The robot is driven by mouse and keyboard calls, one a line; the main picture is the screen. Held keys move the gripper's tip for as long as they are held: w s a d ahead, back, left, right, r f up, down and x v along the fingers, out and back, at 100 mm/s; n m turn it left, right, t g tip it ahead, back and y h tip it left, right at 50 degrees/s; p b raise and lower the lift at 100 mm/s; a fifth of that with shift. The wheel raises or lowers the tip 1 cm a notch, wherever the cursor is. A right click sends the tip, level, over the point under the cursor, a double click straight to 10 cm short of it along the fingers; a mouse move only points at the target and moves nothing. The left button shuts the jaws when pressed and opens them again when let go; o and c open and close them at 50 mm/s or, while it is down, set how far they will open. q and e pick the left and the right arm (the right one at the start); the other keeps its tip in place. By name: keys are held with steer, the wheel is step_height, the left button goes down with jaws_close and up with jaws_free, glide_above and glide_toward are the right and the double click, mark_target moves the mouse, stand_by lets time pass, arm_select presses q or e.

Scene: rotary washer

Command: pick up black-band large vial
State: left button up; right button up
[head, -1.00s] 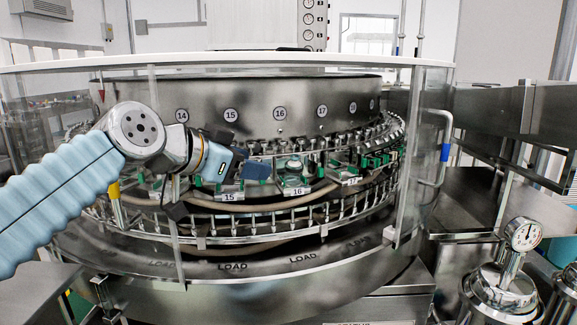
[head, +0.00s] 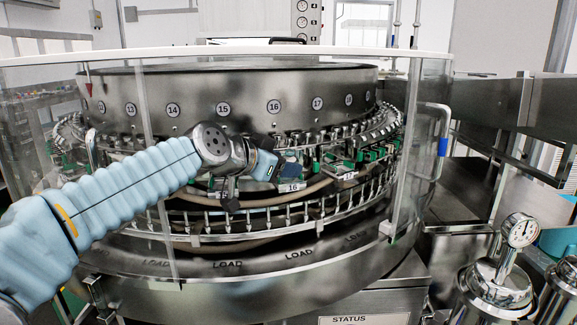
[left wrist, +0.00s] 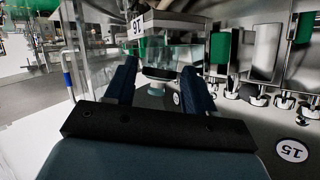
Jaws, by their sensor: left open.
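My left gripper (head: 291,170) reaches in from the left to the washer's ring, beside the plate marked 16. In the left wrist view my left gripper (left wrist: 160,88) has two dark fingers spread apart. A clear glass-like piece with a dark greyish band (left wrist: 160,72) shows between and beyond the fingers, with a teal part below it in the picture. It looks like a vial, but I cannot tell its size or whether the band is black. I cannot tell whether a finger touches it. In the head view my gripper hides this spot. My right gripper is not in view.
The round steel drum (head: 245,88) carries numbered stations. Green holders and nozzles (head: 372,153) line its ring close to the gripper. A clear guard with a handle (head: 440,150) stands at right. A pressure gauge (head: 523,231) is at front right.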

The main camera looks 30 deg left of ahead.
arm_select(q)
steer(key=shift+w+d+f, duration=0.1)
steer(key=shift+w+f, duration=0.15)
steer(key=shift+w, duration=0.45)
steer(key=c, duration=0.9)
steer(key=shift+r, duration=0.1)
